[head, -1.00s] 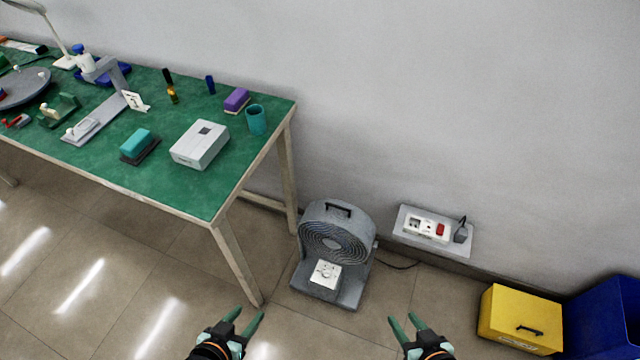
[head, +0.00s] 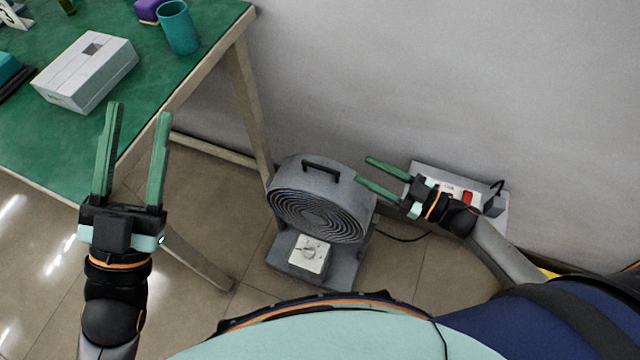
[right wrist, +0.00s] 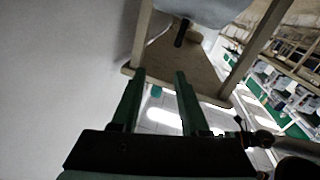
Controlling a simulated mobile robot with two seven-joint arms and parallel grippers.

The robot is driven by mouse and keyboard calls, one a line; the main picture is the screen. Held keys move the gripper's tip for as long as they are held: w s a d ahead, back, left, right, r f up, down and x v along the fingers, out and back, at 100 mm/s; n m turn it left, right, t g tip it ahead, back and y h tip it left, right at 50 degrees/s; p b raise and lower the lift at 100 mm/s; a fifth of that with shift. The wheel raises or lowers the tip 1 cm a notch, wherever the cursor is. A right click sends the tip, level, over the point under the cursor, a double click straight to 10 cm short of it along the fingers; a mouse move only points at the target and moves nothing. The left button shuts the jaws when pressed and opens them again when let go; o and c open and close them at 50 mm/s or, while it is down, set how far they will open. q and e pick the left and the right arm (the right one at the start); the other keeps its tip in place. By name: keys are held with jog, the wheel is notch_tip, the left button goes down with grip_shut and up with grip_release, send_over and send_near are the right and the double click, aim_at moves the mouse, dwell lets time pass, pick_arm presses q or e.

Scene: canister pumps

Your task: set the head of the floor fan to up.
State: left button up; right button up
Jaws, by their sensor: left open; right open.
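The grey floor fan (head: 318,215) stands on the floor right of the table, with a round grille, a black top handle (head: 322,168) and a white control panel with a knob (head: 309,254) on its base. Its head appears tilted upward somewhat; I cannot tell its exact setting. My right gripper (head: 368,172) is open and empty, its fingertips pointing left by the upper right edge of the fan head; I cannot tell whether they touch it. In the right wrist view its fingers (right wrist: 156,78) are apart, with part of the fan at the top. My left gripper (head: 140,112) is open and empty, in front of the table's edge.
The green-topped table (head: 140,128) is at left, bearing a white box (head: 87,72) and a teal cup (head: 178,27). A cable (head: 400,238) runs from the fan. Floor in front of the table is clear.

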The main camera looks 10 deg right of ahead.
aim_at(320, 166)
jog(key=f+g, duration=0.1)
jog(key=f+n+y+b, duration=0.1)
jog(key=f+n+g+y+b, duration=0.1)
jog(key=shift+s+f+g, duration=0.3)
jog(key=shift+s, duration=0.05)
jog(key=b+x, duration=0.2)
jog(key=x, duration=1)
jog(key=shift+b, duration=0.4)
pick_arm(q)
jog(key=s+h, duration=0.1)
jog(key=s+f+m+h, duration=0.1)
jog(key=s+m+h, duration=0.1)
jog(key=h, duration=0.1)
jog(key=shift+s+d+f, duration=0.15)
jog(key=shift+s+d, duration=0.05)
jog(key=shift+d, duration=0.2)
pick_arm(e)
grip_shut()
pick_arm(q)
jog(key=shift+m, duration=0.3)
